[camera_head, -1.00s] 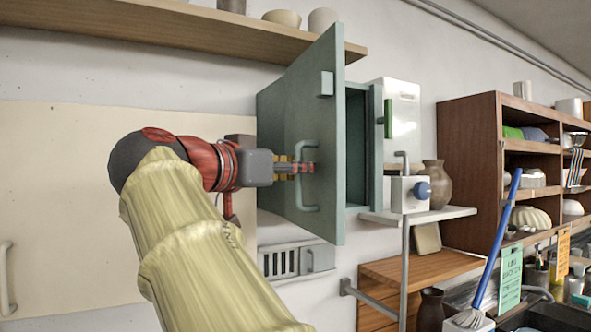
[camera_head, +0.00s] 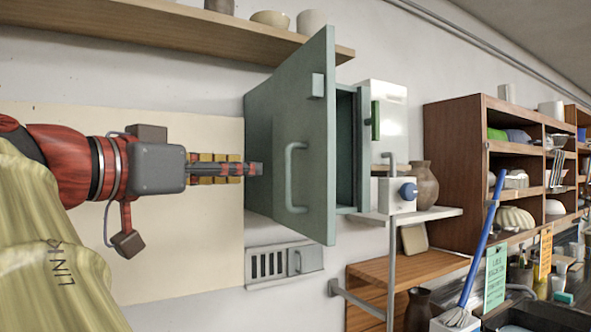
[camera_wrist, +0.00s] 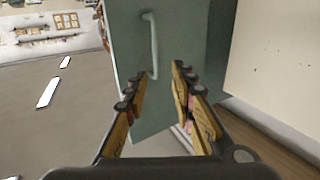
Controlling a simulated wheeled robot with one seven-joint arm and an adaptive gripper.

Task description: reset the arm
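A grey-green wall cabinet (camera_head: 262,147) has its door (camera_head: 318,140) swung open, showing a dark gap on the right. The door carries a vertical bar handle (camera_head: 290,178), which also shows in the wrist view (camera_wrist: 154,45). My gripper (camera_head: 258,169) points right toward the door, with its tips left of the handle in the head view. In the wrist view my gripper (camera_wrist: 158,80) has its two fingers spread apart with nothing between them. The handle is beyond the fingertips, apart from them.
A wooden shelf (camera_head: 170,33) with bowls runs above my arm. Right of the cabinet are a white box (camera_head: 390,122), a white ledge (camera_head: 425,215) with a brown vase (camera_head: 424,185), and a wooden rack (camera_head: 455,155). A vent (camera_head: 268,265) is below. The wall panel behind my arm is bare.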

